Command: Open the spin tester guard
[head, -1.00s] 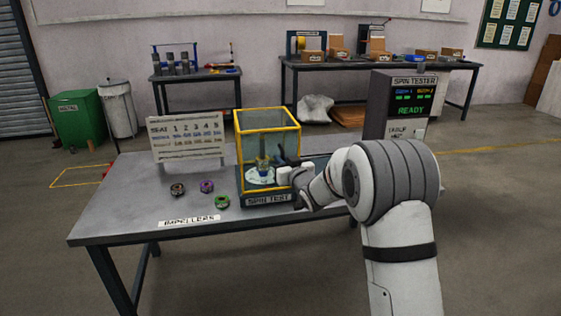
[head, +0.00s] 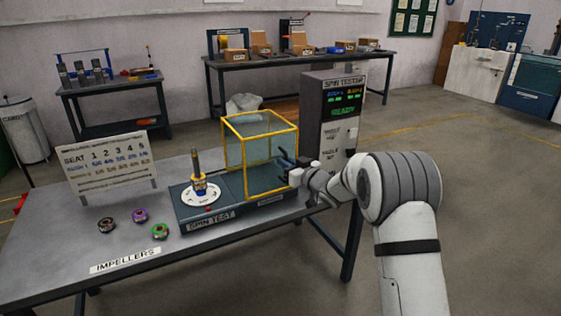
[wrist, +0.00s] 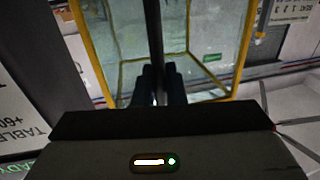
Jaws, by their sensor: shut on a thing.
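The spin tester guard (head: 260,123) is a clear box with a yellow frame. It stands on the right part of the dark spin test base (head: 208,215), off to the right of the white turntable (head: 201,199). The turntable and the upright spindle with its yellow and dark fitting (head: 198,172) are uncovered. My gripper (head: 286,163) is at the guard's right side. In the wrist view my gripper (wrist: 159,88) is shut on a dark upright bar (wrist: 153,35), with the guard's yellow frame (wrist: 92,52) behind it.
Three impellers, dark (head: 106,226), purple (head: 140,215) and green (head: 160,231), lie on the grey table (head: 60,260) at the left. A seat chart (head: 108,166) stands behind them. The spin tester display cabinet (head: 331,115) reads READY behind my gripper.

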